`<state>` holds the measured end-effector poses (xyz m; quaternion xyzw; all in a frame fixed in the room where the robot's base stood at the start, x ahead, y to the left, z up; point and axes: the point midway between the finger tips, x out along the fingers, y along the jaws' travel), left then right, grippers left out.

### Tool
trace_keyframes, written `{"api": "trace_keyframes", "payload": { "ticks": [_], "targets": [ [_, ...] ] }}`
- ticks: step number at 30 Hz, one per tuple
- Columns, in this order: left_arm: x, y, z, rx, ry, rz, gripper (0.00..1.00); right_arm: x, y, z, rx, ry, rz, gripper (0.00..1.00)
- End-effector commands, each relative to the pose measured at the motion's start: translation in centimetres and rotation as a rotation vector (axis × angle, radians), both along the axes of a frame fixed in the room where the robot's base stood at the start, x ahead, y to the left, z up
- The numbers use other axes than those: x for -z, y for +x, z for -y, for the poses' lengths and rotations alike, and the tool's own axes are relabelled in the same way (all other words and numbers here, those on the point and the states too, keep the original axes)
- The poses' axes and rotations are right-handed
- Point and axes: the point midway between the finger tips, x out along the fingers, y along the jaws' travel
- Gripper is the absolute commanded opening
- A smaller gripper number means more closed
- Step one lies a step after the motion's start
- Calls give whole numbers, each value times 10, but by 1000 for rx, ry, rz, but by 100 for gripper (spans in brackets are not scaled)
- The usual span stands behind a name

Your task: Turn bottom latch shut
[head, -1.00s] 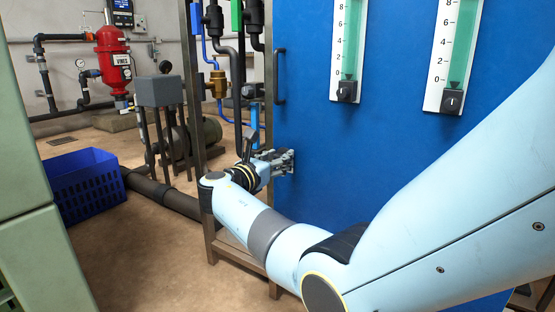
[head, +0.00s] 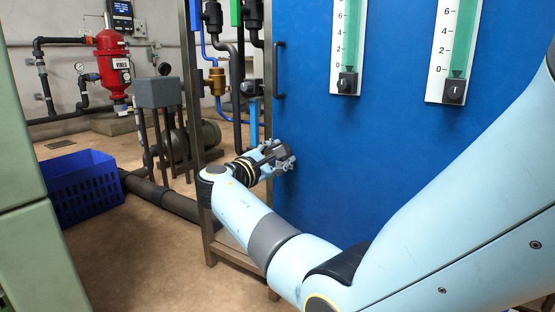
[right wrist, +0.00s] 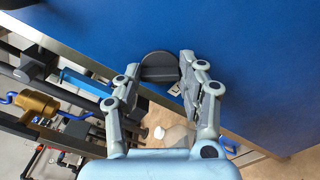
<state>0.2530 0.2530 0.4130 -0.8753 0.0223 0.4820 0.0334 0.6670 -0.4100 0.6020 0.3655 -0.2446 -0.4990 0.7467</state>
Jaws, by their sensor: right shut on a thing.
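The bottom latch (right wrist: 158,62) is a dark grey round knob with a raised bar, set on the blue panel (head: 400,160) near its lower left edge. In the right wrist view it sits between the fingertips of my right gripper (right wrist: 160,72), which is shut on it. In the head view my right gripper (head: 284,157) reaches the panel's left edge and hides the latch. The bar's angle to the panel edge is hard to judge. My left gripper is not in view.
A black handle (head: 280,70) stands on the panel above my gripper. Two gauges (head: 349,45) (head: 455,50) hang on the panel. Pipes and a brass valve (head: 217,81) lie behind the frame at left. A blue crate (head: 85,188) stands on the floor.

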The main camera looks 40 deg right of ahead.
Motion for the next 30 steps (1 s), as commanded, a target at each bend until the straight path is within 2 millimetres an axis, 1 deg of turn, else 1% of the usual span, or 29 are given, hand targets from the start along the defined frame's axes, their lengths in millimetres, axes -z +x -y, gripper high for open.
{"api": "trace_keyframes", "payload": {
  "ticks": [1, 3, 12, 21, 30],
  "targets": [
    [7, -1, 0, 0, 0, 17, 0, 5, 0, 0, 0, 19, 38, 8],
    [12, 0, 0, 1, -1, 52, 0, 5, 0, 0, 0, 44, 99, 8],
    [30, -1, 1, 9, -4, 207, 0, 6, -1, 0, -1, 147, 347, 8],
    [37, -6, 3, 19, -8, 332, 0, 6, -1, 0, 0, 222, 528, 8],
    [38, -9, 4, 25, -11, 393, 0, 4, -1, 0, -1, 256, 611, 8]
  ]
}}
